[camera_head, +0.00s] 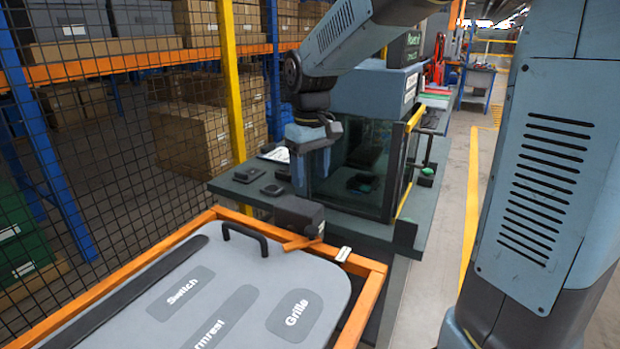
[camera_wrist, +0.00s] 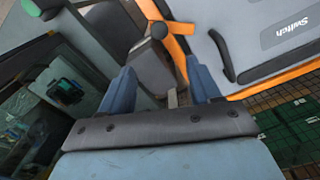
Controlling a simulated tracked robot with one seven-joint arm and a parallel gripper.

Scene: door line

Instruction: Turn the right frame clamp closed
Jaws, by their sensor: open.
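The grey door panel (camera_head: 215,300), with its black handle, lies in an orange frame (camera_head: 365,305). At the frame's far corner stands a clamp with a dark block (camera_head: 298,213) and a short orange lever (camera_head: 300,243), which reaches over the frame edge. My gripper (camera_head: 310,182) points down above and behind the block, apart from it in the head view. In the wrist view its blue fingers are spread with nothing held. The dark block (camera_wrist: 150,72) shows between and beyond them, with the round knob (camera_wrist: 160,30) and orange lever (camera_wrist: 181,28) past the fingertips.
A small pale plate (camera_head: 343,254) sits on the frame right of the clamp. Behind is a dark bench (camera_head: 235,190) with small black pads and a glass-sided cabinet (camera_head: 350,170) close to my gripper. A mesh fence (camera_head: 110,130) with a yellow post stands at left.

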